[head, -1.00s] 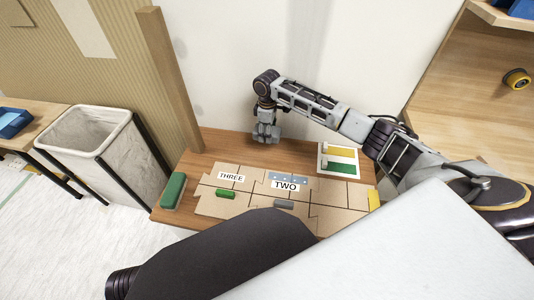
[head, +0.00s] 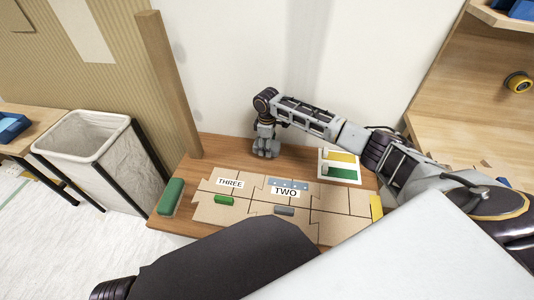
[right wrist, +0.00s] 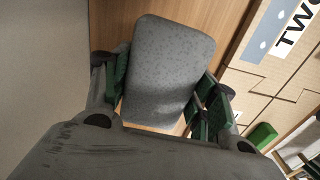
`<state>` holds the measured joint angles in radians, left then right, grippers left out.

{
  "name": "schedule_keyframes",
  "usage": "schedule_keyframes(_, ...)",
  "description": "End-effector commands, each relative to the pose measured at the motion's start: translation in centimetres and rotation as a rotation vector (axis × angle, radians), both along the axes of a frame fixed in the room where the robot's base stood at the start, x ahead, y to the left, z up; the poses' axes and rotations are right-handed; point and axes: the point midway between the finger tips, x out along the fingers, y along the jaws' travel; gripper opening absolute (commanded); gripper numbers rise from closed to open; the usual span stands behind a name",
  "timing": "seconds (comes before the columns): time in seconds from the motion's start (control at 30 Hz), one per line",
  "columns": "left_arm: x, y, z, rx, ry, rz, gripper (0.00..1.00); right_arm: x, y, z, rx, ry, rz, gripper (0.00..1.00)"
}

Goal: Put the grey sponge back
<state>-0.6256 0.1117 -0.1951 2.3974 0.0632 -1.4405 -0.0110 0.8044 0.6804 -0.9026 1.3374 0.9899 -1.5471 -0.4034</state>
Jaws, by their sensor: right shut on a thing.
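The grey sponge (right wrist: 168,68) is a rounded, speckled block that fills the middle of the right wrist view. My right gripper (right wrist: 165,95) is shut on it, with green-padded fingers against its two long sides. In the head view my right gripper (head: 265,149) is over the back strip of the wooden table, near the wall and behind the cardboard pieces. The sponge cannot be made out clearly there. The wrist view shows wood beneath the sponge; whether it touches the table is unclear. My left gripper is not in view.
A green block (head: 171,197) lies at the table's left end and a yellow one (head: 376,206) at the right. Cardboard pieces (head: 240,209) labelled THREE and TWO cover the middle. A striped card (head: 339,156) lies behind. A wooden post (head: 170,90) rises at back left.

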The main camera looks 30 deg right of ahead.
Motion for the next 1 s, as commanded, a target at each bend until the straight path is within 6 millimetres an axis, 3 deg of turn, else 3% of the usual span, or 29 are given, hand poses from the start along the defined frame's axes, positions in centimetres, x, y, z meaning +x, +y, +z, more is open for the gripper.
schedule_keyframes(0.3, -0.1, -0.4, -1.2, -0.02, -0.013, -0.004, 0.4, 0.0, 0.0, -2.7, 0.0, 0.001, 0.0, 0.33)
schedule_keyframes(0.5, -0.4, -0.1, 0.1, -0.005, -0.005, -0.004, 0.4, 0.0, 0.0, -4.2, -0.001, 0.001, 0.0, 0.33)
schedule_keyframes(1.0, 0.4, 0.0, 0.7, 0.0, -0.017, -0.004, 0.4, 0.0, 0.0, -4.8, 0.0, 0.0, 0.0, 0.33)
